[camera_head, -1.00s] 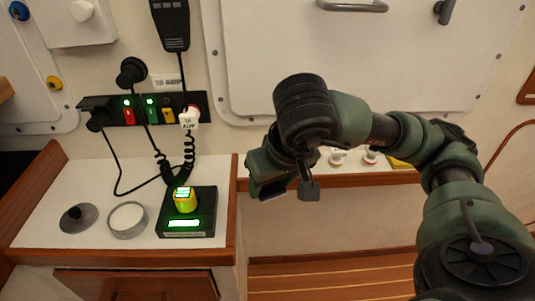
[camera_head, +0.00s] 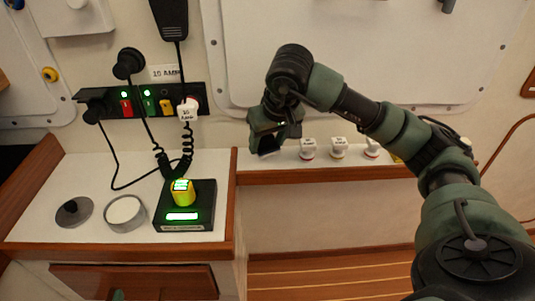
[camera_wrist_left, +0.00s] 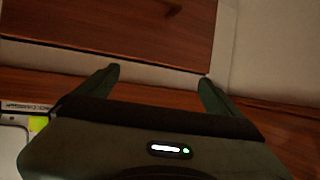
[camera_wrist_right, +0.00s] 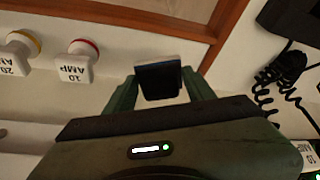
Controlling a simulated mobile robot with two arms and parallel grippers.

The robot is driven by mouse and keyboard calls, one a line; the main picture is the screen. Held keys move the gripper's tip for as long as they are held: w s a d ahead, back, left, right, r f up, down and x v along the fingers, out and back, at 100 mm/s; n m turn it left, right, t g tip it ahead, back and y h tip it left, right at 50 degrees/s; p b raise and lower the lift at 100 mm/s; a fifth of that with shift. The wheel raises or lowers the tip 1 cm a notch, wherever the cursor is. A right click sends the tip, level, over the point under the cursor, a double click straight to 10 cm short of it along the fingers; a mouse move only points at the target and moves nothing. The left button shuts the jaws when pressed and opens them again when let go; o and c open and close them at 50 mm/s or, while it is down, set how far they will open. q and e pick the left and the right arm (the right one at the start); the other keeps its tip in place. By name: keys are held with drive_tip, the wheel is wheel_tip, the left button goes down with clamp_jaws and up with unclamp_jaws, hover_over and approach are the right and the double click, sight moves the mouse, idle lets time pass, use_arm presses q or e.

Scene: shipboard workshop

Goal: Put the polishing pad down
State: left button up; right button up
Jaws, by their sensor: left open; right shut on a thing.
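The polishing pad, a small dark block with a pale edge, is held between the fingertips of my right gripper (camera_head: 277,130) in the head view. The right wrist view shows the pad (camera_wrist_right: 160,84) gripped between both fingers, above the white ledge. I cannot tell whether the pad touches anything. My left gripper (camera_wrist_left: 160,82) shows in the left wrist view. It is open and empty, with wood trim and a wooden panel in front of it.
A white ledge (camera_head: 262,165) with wood trim carries several white labelled knobs (camera_head: 308,149) right of my right gripper. Coiled cords hang above.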

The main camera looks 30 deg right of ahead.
sight(269, 148)
wheel_tip(269, 148, down, 4)
drive_tip(key=shift+w+r+b, duration=0.15)
drive_tip(key=shift+b, duration=0.55)
use_arm(q)
wheel_tip(269, 148, up, 6)
drive_tip(key=w+d+t+h, duration=0.1)
drive_tip(key=w+t, duration=0.1)
drive_tip(key=t, duration=0.1)
drive_tip(key=shift+w+d+r+t, duration=0.2)
drive_tip(key=shift+d+r+t, duration=0.05)
drive_tip(key=shift+t, duration=0.15)
use_arm(e)
drive_tip(key=shift+d, duration=0.1)
use_arm(q)
drive_tip(key=shift+r, duration=0.15)
use_arm(e)
drive_tip(key=o, duration=1.2)
use_arm(q)
drive_tip(key=shift+d+r+t, duration=0.1)
drive_tip(key=shift+r+t, duration=0.2)
